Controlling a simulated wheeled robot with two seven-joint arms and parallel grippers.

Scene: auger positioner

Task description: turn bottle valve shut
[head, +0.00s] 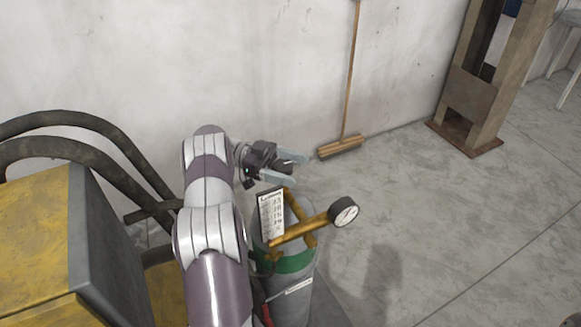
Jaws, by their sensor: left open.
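A grey gas bottle (291,292) with a green band stands upright in the lower middle of the head view. Brass-coloured valve fittings (300,231) sit on its top, with a round white-faced gauge (344,212) on the right end. A white tag with printed figures (271,214) hangs at the left of the fittings. My left gripper (296,168) is open just above and behind the top of the fittings, with its fingers pointing right. I cannot tell whether it touches them. My left arm hides the left side of the bottle. My right gripper is not in view.
A yellow and grey machine (40,235) with thick dark hoses (75,120) stands at the left. A broom (341,147) leans on the wall behind. A rusty steel post (475,100) stands at the upper right.

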